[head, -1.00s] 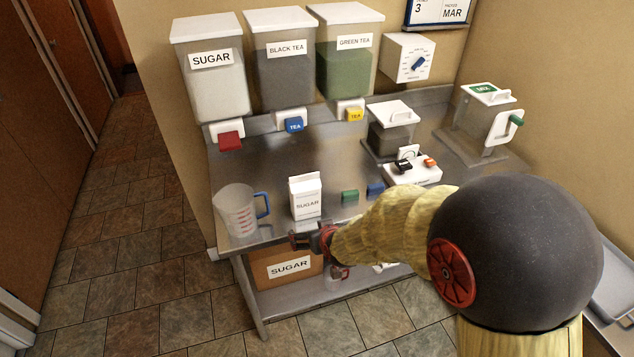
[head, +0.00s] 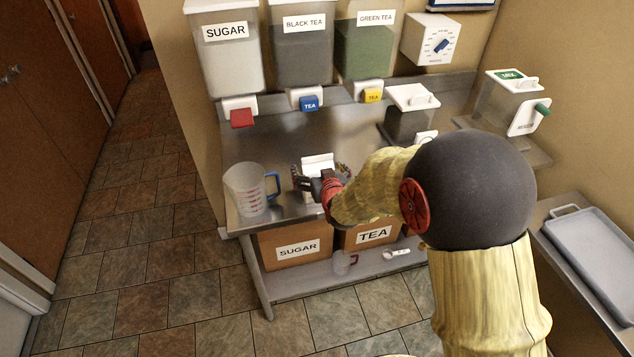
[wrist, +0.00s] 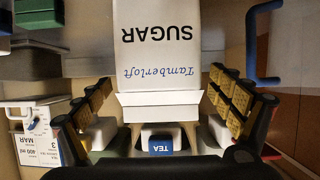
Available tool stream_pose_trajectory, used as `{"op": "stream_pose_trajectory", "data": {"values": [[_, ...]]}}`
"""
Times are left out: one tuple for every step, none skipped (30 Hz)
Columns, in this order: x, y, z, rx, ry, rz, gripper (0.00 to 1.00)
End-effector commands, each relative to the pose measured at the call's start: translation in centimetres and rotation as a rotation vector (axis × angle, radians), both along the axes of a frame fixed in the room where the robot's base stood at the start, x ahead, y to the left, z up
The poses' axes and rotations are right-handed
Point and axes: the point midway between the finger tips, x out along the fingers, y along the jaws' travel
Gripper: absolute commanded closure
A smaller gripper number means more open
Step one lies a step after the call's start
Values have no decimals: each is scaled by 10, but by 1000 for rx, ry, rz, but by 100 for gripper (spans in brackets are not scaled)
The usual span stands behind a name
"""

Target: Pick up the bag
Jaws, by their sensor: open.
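The bag is a white carton-like sugar bag (wrist: 160,45) with black "SUGAR" and blue script lettering. In the wrist view it lies ahead of and between the spread fingers of my gripper (wrist: 163,115), and I see no finger touching it. In the head view the bag (head: 317,162) stands on the steel counter, its lower part hidden behind my gripper (head: 307,182). My gripper is open.
A clear measuring jug (head: 247,190) with a blue handle stands left of the bag. Dispensers line the back: sugar (head: 228,60), black tea (head: 303,55) and green tea (head: 372,50). Boxes marked sugar (head: 290,251) and tea (head: 362,240) sit on the lower shelf.

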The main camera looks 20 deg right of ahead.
Motion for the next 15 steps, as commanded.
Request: {"op": "stream_pose_trajectory", "data": {"values": [[5,0,-2,0,0,0,7],[6,0,-3,0,-1,0,7],[8,0,-3,0,0,0,7],[9,0,-3,0,0,0,7],[9,-1,-3,0,0,0,7],[9,-1,-3,0,0,0,7],[9,-1,-3,0,0,0,7],[9,-1,-3,0,0,0,7],[9,0,-3,0,0,0,7],[9,-1,-3,0,0,0,7],[9,-1,-3,0,0,0,8],[9,-1,-3,1,0,0,10],[9,-1,-3,1,0,0,12],[9,-1,-3,1,-1,0,14],[9,-1,-3,1,-1,0,16]]}}
